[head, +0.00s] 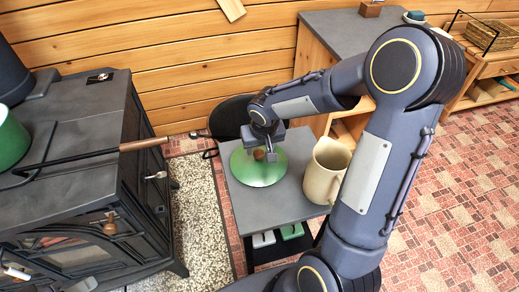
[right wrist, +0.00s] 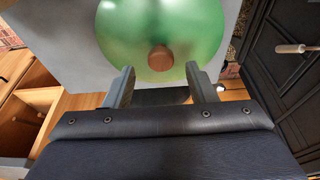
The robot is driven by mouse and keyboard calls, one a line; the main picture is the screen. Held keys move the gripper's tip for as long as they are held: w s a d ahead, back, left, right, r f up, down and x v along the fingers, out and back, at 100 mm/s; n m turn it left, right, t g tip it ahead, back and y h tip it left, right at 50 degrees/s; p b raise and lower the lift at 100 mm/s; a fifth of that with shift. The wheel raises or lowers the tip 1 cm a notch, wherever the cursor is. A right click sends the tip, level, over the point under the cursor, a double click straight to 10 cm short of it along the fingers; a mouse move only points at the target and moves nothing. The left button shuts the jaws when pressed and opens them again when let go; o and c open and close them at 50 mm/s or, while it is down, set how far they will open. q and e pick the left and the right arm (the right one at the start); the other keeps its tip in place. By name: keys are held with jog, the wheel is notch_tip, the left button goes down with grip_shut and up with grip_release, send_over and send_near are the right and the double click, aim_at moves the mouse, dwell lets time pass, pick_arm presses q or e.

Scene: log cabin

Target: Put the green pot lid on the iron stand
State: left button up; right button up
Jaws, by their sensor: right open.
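The green pot lid (head: 258,172) lies on a small grey-topped table (head: 297,208), with its round brown knob upward. My right gripper (head: 263,137) is open and empty just above the lid. In the right wrist view the lid (right wrist: 155,22) is ahead of the right gripper (right wrist: 160,80), and the knob (right wrist: 160,58) appears between the fingertips, a little beyond them; I cannot tell the exact gap. I cannot pick out the iron stand with certainty. My left gripper is not in view.
A cream jug (head: 325,172) stands close to the lid's right. A black stove (head: 75,190) at left carries a green pot (head: 12,140), and a wooden handle (head: 144,144) sticks out past its edge. A dark round object (head: 230,117) is behind the small table.

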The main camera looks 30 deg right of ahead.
jog(key=s+a+r+y+p, duration=0.1)
jog(key=s+r+y, duration=0.1)
jog(key=s+r, duration=1)
jog(key=s+a+r+n+t+y, duration=0.1)
jog(key=s+a+t+y, duration=0.1)
jog(key=s+a, duration=0.3)
jog(key=shift+s+a+r+y, duration=0.2)
jog(key=shift+s+y, duration=0.1)
jog(key=shift+s, duration=2.05)
